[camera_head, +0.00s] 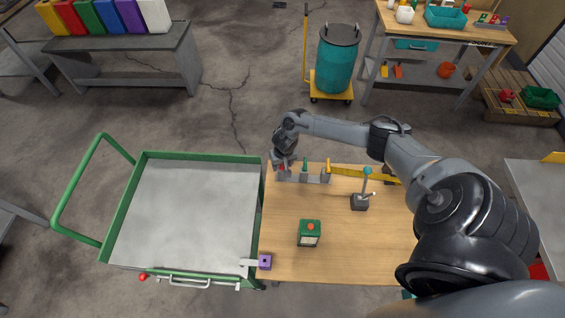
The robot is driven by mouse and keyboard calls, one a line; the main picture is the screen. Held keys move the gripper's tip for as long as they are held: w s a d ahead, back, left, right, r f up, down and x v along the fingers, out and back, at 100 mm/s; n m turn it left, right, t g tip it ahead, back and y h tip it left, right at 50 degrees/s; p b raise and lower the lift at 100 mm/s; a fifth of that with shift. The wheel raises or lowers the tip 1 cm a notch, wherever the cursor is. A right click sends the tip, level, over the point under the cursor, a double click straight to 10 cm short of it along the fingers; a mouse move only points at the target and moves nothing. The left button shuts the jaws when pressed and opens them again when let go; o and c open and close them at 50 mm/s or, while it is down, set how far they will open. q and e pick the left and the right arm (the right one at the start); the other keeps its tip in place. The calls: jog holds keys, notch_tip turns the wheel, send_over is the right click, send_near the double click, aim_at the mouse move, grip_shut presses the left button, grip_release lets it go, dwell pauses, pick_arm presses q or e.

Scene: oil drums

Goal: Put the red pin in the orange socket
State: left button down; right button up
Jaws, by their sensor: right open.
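A grey rack (316,179) stands at the back left of the wooden table (285,215). It holds a small red pin (282,168) at its left end, a green pin (305,164) in the middle and an orange-yellow one (328,166) at the right. My right gripper (284,164) is open, pointing down at the rack's left end, close to the red pin; I cannot tell whether it touches. A purple block with a dark hole (265,262) sits at the table's front left edge. I cannot make out an orange socket. My left gripper is out of view.
A yellow bar (348,172) lies behind, partly covered by my right arm. A green-rimmed cart (118,225) adjoins the left. The table's front middle is clear.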

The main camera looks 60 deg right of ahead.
grip_shut()
dwell(0.3)
jog(key=shift+r+p, duration=0.3)
jog(key=shift+p, duration=0.1)
jog(key=shift+r+p, duration=0.35)
jog(key=shift+p, duration=0.1)
jog(key=shift+r+p, duration=0.25)
jog(key=shift+p, duration=0.15)
jog(key=shift+r, duration=0.25)
